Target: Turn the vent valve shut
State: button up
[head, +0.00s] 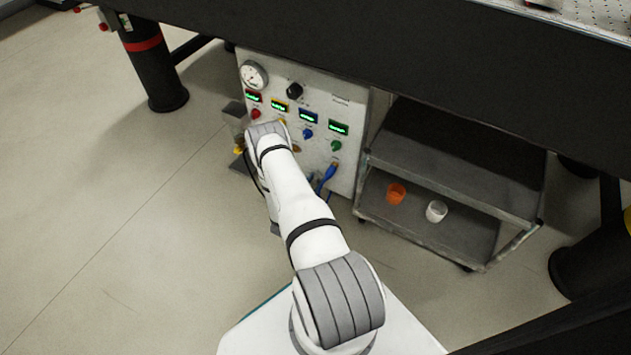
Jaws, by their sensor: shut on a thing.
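The grey control panel (318,172) stands under the bench, with a round gauge (254,75) at its upper left and a black knob (294,91) beside it. Below several lit displays are small coloured knobs: red (256,114), blue (308,134) and green (336,146); a yellow one is partly covered by my arm. I cannot tell which part is the vent valve; the labels are too small to read. My arm reaches to the panel's lower left.
A two-shelf grey cart (455,166) stands right of the panel, with an orange cup (396,193) and a white cup (436,211) on its lower shelf. A blue cable (328,177) hangs at the panel. The dark bench edge (400,55) overhangs. Floor at left is clear.

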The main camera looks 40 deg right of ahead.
jog(key=shift+w+a+n, duration=0.25)
jog(key=shift+a+n, duration=0.05)
jog(key=n+b, duration=0.2)
jog(key=n, duration=0.6)
jog(key=shift+w+n+b, duration=0.15)
jog(key=shift+n+b, duration=0.15)
jog(key=shift+b, duration=0.05)
jog(key=n+b, duration=0.1)
jog(key=n, duration=0.3)
jog(key=shift+f, duration=0.1)
jog(key=shift+n, duration=2)
jog(key=o, duration=1)
